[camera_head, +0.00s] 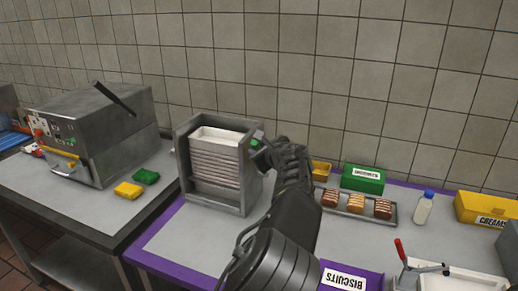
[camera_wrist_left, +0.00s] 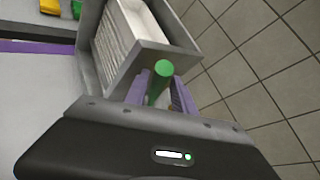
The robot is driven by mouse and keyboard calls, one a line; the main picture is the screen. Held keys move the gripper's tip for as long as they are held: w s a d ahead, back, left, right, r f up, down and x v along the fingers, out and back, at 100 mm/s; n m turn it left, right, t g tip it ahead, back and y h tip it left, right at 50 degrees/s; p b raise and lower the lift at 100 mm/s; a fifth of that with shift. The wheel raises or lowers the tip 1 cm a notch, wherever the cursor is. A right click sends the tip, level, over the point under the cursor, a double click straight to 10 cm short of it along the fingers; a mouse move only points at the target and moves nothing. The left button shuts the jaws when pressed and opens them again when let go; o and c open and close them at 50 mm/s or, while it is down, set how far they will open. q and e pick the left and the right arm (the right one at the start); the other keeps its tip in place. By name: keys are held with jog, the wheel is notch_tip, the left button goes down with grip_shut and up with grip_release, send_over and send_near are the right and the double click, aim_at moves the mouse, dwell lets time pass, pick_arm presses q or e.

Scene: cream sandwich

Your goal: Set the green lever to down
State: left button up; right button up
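The green lever (camera_head: 257,142) is on the right side of a grey metal dispenser (camera_head: 183,160) that holds a stack of pale trays. Only a small green part shows in the head view, and its angle is hard to tell. In the left wrist view the green lever (camera_wrist_left: 161,80) is a round-ended rod between the two purple fingers. My left gripper (camera_head: 264,154) is at the dispenser's right side, partly hidden by its own wrist. In the left wrist view my left gripper (camera_wrist_left: 161,90) is open around the lever, with a gap at the right finger. My right gripper is not in view.
A grey machine (camera_head: 95,130) stands left, with yellow (camera_head: 128,190) and green (camera_head: 146,176) sponge-like blocks beside it. Right are a biscuit tray (camera_head: 344,212), a green box (camera_head: 363,179), a bottle (camera_head: 423,208), a yellow creams box (camera_head: 487,208) and a red-handled device (camera_head: 404,262). A tiled wall is behind.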

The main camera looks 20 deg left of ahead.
pick_arm(q)
grip_shut()
dwell(1.4)
